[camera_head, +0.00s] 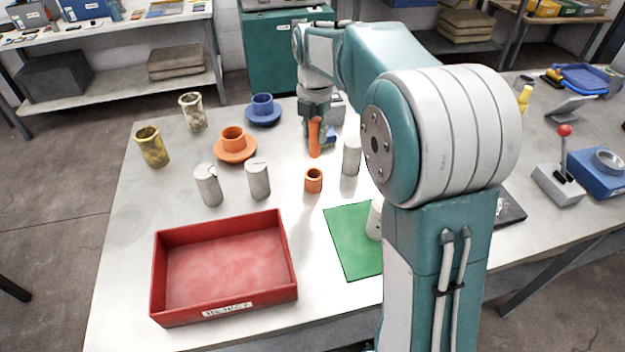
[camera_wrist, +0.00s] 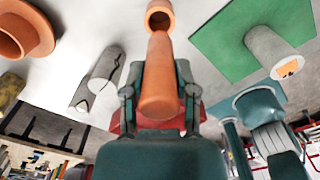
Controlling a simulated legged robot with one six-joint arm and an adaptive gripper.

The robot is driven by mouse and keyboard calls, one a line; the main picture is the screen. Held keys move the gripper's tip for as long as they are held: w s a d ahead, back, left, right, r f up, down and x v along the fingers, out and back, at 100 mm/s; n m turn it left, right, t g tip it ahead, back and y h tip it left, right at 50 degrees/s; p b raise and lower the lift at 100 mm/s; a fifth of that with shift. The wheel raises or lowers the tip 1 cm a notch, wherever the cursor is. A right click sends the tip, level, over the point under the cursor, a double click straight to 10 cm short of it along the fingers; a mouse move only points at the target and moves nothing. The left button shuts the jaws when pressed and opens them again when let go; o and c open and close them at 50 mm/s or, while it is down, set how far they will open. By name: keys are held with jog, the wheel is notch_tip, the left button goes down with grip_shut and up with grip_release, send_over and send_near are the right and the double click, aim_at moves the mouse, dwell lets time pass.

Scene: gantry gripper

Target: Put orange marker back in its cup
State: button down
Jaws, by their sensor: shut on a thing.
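The orange marker (camera_head: 315,142) hangs roughly upright from my gripper (camera_head: 314,112), which is shut on it. In the wrist view the marker (camera_wrist: 158,85) lies between the two fingers of my gripper (camera_wrist: 160,92). A small orange cup (camera_head: 313,187) stands on the table just in front of the marker in the head view. In the wrist view the cup (camera_wrist: 160,8) is at the top edge, and its dark opening shows beyond the marker's far end. The marker looks outside the cup. Whether its tip touches the table, I cannot tell.
Grey cylinders (camera_head: 208,188) (camera_head: 258,182) (camera_head: 351,158) stand around the cup. An orange cup on a saucer (camera_head: 235,155), a blue cup on a saucer (camera_head: 263,117) and a red tray (camera_head: 165,275) are also on the table. A green mat (camera_head: 348,235) lies right of the tray.

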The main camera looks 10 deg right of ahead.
jog(key=shift+a+f, duration=0.15)
jog(key=shift+f, duration=0.1)
notch_tip(320, 180, down, 9)
jog(key=shift+f, duration=0.1)
jog(key=shift+f, duration=0.1)
dwell(0.3)
jog(key=shift+c, duration=2)
grip_release()
jog(key=shift+f, duration=0.1)
